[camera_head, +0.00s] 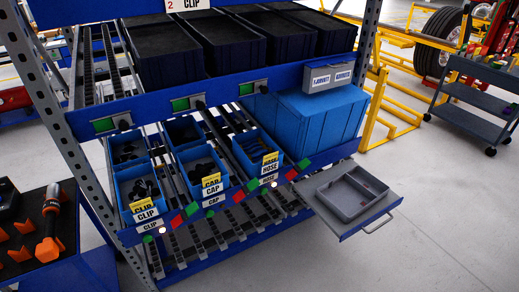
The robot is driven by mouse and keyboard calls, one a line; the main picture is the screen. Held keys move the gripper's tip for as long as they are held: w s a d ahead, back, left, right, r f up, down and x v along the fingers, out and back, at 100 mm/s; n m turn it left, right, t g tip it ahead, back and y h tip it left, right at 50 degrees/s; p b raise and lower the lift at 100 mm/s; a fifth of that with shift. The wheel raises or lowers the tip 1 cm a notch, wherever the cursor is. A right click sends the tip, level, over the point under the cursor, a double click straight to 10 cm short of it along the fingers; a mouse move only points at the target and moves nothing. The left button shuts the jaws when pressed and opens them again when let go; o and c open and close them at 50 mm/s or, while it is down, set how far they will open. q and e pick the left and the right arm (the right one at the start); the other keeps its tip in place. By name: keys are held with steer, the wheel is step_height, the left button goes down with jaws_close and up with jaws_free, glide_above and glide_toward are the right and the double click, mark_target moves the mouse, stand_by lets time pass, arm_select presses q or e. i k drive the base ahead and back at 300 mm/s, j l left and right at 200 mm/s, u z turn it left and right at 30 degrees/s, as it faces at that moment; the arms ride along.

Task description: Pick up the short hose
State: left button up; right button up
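A small blue bin (237,160) with a yellow tag marked HOSE (270,162) sits at the right end of the row of small bins on the rack's lower shelf. Dark hose pieces (247,148) lie inside it. They are too small and dark to tell a short hose from a long one. Neither of my grippers is in view.
Bins marked CLIP (140,188) and CAP (203,172) stand to the left. A large blue box (305,118) stands to the right. A grey tray (350,194) lies on a pulled-out shelf at the right. Large dark bins (228,43) fill the upper shelf.

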mark_target(270, 150)
steer(key=i+l, duration=0.15)
steer(key=l, duration=0.2)
steer(key=i+l+u, duration=0.15)
steer(key=l, duration=0.15)
steer(key=i+l, duration=0.1)
steer(key=l, duration=0.25)
steer(key=i+l+u, duration=0.1)
steer(key=l, duration=0.25)
steer(key=i+l+u, duration=0.1)
steer(key=l, duration=0.3)
steer(key=i, duration=0.05)
